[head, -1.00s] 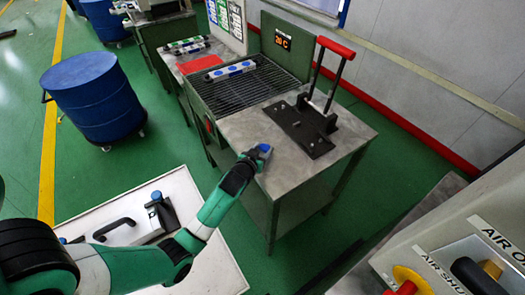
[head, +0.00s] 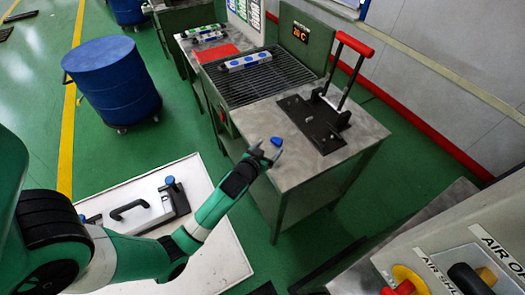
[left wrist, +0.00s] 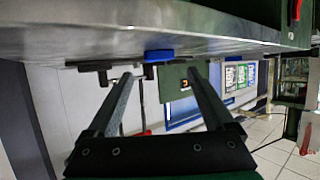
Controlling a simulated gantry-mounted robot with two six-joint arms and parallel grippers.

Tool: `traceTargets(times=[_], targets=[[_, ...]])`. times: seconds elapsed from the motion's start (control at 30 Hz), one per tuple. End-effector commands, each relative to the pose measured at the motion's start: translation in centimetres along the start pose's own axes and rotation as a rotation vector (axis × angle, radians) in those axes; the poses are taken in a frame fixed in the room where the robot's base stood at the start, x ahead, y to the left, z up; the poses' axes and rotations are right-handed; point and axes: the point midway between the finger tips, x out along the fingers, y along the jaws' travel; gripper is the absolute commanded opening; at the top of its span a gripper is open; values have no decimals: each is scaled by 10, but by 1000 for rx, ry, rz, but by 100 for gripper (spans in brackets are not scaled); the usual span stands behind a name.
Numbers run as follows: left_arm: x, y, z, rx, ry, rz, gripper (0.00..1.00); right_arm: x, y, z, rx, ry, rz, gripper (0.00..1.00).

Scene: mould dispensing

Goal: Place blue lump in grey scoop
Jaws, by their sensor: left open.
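The blue lump (head: 276,141) lies on the metal bench top (head: 300,165) near its front left corner. In the left wrist view it (left wrist: 160,55) sits at the bench surface, ahead of the fingertips and between their lines. My left gripper (head: 267,151) is open and empty, its fingertips just short of the lump at the bench edge. Both open fingers show in the left wrist view (left wrist: 158,72). A grey piece with a black curved handle (head: 129,206), possibly the grey scoop, lies on the white table at lower left. My right gripper is not in view.
A black press with a red handle (head: 354,44) stands on the bench beyond the lump. A grill rack (head: 245,80) holds a silver and blue mould. A dark stand with a blue knob (head: 170,181) is on the white table (head: 225,255). A blue drum (head: 115,78) stands behind.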

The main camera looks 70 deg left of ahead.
Motion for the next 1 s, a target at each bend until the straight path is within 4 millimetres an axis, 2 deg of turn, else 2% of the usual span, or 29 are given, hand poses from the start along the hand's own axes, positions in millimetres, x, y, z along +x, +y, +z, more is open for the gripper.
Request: traceTargets(times=[0.03,0.1,0.3,0.77,0.87,0.97,1.0], targets=[[-16,0,-4,1,-1,1,87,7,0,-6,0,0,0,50],[-32,1,-3,1,-1,2,87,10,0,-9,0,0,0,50],[-63,0,-1,1,-1,1,87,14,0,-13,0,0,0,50],[-67,1,-3,-1,5,2,87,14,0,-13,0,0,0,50],[-65,16,-30,-6,54,37,87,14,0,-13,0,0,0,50],[-69,54,-95,-19,173,124,87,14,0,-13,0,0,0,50],[-76,74,-130,-25,239,174,87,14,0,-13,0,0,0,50]])
